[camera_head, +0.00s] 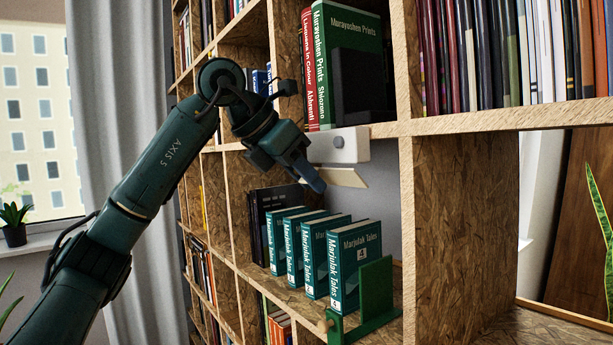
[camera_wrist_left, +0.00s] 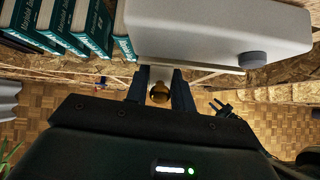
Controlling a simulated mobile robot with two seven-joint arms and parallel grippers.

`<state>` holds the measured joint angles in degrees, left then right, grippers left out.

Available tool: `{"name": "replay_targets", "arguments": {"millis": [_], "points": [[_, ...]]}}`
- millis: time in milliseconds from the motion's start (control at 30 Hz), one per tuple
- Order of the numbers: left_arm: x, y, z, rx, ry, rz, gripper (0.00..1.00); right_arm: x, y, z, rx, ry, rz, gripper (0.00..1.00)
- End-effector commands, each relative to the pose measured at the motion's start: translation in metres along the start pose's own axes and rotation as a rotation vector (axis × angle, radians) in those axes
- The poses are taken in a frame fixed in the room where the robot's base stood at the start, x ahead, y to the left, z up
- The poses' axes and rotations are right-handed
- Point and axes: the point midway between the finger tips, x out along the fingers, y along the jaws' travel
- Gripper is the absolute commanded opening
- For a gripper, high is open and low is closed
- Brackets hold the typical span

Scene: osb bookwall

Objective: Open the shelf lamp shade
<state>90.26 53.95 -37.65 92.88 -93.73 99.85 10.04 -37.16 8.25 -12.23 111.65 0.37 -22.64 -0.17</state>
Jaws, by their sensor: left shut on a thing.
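The shelf lamp is a white box (camera_head: 338,145) under the upper shelf board, with a round grey knob on its face. Its shade is a thin cream flap (camera_head: 340,177) that sticks out below the box, slightly tilted. My left gripper (camera_head: 312,182) is at the flap's left end, its fingers shut on it. In the left wrist view the box (camera_wrist_left: 220,35) fills the top, and the fingers (camera_wrist_left: 160,88) reach the pale flap just below it. A round brass-coloured thing shows between the fingers; I cannot tell its depth.
Several teal books (camera_head: 352,262) stand below the lamp, beside a green bookend (camera_head: 376,290). Red and green books (camera_head: 345,60) stand on the shelf above. An upright board (camera_head: 408,200) bounds the compartment on the right.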

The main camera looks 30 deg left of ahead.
Motion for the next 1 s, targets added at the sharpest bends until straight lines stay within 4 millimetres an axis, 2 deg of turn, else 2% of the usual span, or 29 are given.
{"name": "replay_targets", "arguments": {"millis": [300, 333, 500, 800, 867, 1000], "points": [[0.001, 0.0, 0.0, 0.002, 0.003, -0.001, 0.01, 0.0, 0.0, 0.0, 0.0, 0.0, 0.0, 0.36], [0.001, 0.0, 0.0, 0.002, 0.003, -0.001, 0.25, 0.0, 0.0, 0.0, 0.0, 0.0, 0.0, 0.36], [0.001, 0.0, 0.0, 0.001, 0.002, -0.001, 0.39, 0.0, 0.0, 0.0, 0.001, 0.0, 0.0, 0.36], [-0.003, 0.0, 0.0, 0.0, 0.0, 0.0, 0.39, 0.0, 0.0, 0.0, 0.001, 0.0, 0.0, 0.36], [-0.007, 0.0, 0.001, -0.001, -0.002, 0.0, 0.39, 0.001, 0.0, 0.0, 0.001, 0.0, 0.0, 0.36], [-0.031, 0.0, 0.0, 0.0, -0.004, 0.001, 0.39, 0.002, 0.0, 0.002, 0.002, 0.002, 0.001, 0.36]]}}
